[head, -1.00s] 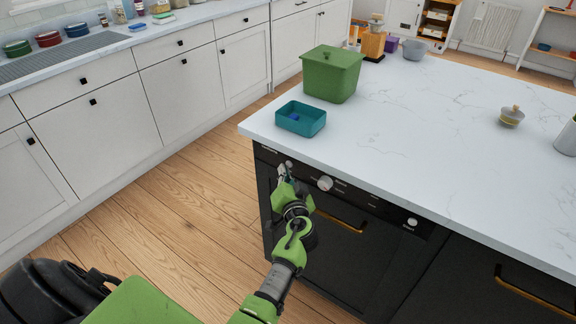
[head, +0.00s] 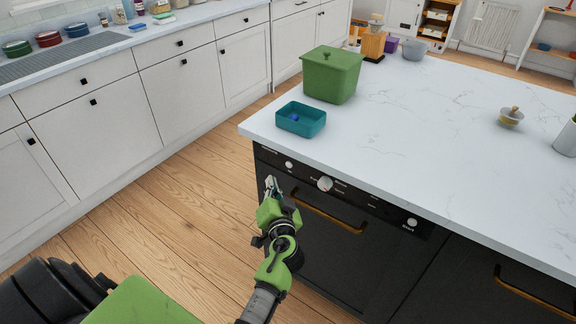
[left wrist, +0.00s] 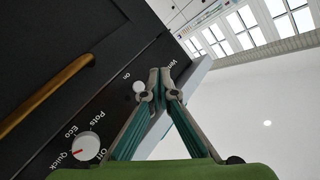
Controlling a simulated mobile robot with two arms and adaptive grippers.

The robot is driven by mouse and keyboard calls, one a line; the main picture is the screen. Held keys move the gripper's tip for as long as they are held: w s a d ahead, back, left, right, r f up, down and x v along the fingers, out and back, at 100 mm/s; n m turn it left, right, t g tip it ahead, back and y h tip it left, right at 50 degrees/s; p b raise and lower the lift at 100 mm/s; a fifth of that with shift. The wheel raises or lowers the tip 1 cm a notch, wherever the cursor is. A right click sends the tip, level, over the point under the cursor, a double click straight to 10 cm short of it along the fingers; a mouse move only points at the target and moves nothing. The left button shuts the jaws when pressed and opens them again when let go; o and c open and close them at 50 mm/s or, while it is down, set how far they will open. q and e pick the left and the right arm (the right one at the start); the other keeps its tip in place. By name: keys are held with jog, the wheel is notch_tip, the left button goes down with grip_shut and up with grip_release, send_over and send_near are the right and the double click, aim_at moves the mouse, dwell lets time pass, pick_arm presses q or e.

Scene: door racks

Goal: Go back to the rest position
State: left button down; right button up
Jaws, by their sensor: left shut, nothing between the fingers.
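My left gripper (head: 271,184) is shut and empty in front of the black dishwasher's control strip, below the island counter's left corner. In the left wrist view its fingertips (left wrist: 160,88) meet near a small white button (left wrist: 139,88). I cannot tell whether they touch the panel. The dishwasher (head: 330,255) is closed, with a brass handle (head: 328,210) and a round white dial (head: 325,184). The dial (left wrist: 86,146) shows larger in the left wrist view, with its red mark by "Quick". My right gripper is not in view.
The white marble counter (head: 420,120) bears a teal tray (head: 301,119) with a blue item inside, a green lidded bin (head: 331,74) and a small bowl (head: 511,117). White cabinets (head: 95,110) line the left. Wooden floor (head: 185,205) lies clear between them and the island.

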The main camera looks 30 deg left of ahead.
pick_arm(q)
jog(key=shift+s, duration=0.2)
dwell(0.3)
jog(key=s+d+f+m+g+h, duration=0.1)
jog(key=s+d+f+h, duration=0.25)
jog(key=f, duration=0.75)
jog(key=s+d+f+m+g+h, duration=0.2)
jog(key=s+d+f, duration=0.25)
jog(key=f, duration=0.55)
jog(key=s+d+f+m+g+h, duration=0.1)
jog(key=s+d+f+h, duration=0.2)
jog(key=f, duration=0.8)
jog(key=s+d+f+g, duration=0.1)
jog(key=s+f, duration=0.5)
jog(key=s, duration=0.6)
jog(key=s+d+f+g+h, duration=0.1)
jog(key=s+f+g, duration=0.2)
jog(key=s, duration=0.9)
jog(key=s+f+g+h, duration=0.1)
jog(key=s+f+g, duration=0.2)
jog(key=s+f, duration=0.6)
jog(key=s, duration=0.3)
jog(key=shift+s+d+f+n, duration=0.25)
jog(key=shift+s+d+n, duration=0.05)
jog(key=shift+s+d, duration=0.1)
